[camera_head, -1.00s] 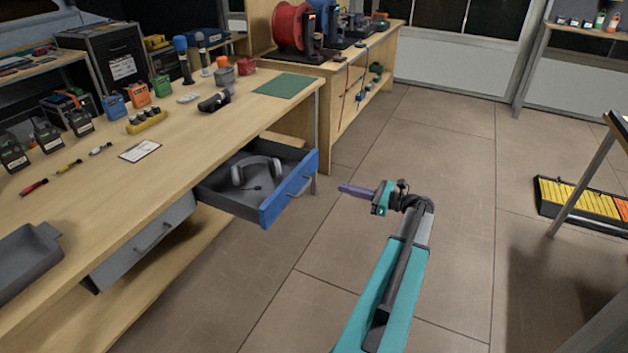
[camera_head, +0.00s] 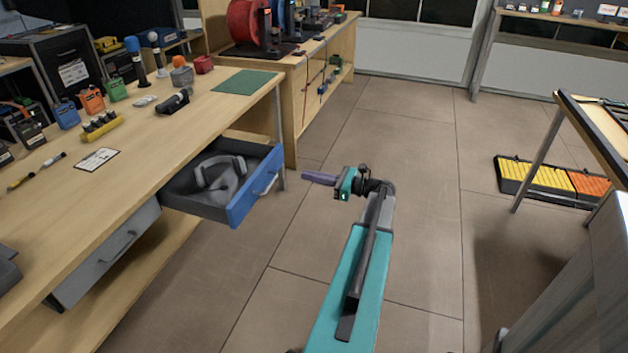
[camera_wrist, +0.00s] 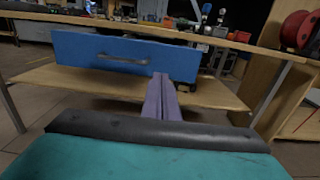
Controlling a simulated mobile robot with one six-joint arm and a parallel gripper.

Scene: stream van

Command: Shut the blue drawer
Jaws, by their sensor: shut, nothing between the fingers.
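The blue drawer (camera_head: 256,187) stands pulled out from under the wooden workbench, with a grey handle on its blue front. A grey headset (camera_head: 219,173) lies inside it. My gripper (camera_head: 306,177) is shut and empty, in front of the drawer and to its right in the head view, apart from it. In the wrist view the shut purple fingers (camera_wrist: 160,80) point toward the blue drawer front (camera_wrist: 105,57), overlapping its lower right part. The handle (camera_wrist: 122,60) shows left of the fingertips. The drawer's inside is hidden in the wrist view.
A closed grey drawer (camera_head: 108,258) sits beside the blue one. The workbench top (camera_head: 120,200) carries radios, microphones and a green mat (camera_head: 246,82). A shelf unit (camera_head: 312,95) with cable reels stands behind. Open floor (camera_head: 400,150) lies right of my arm.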

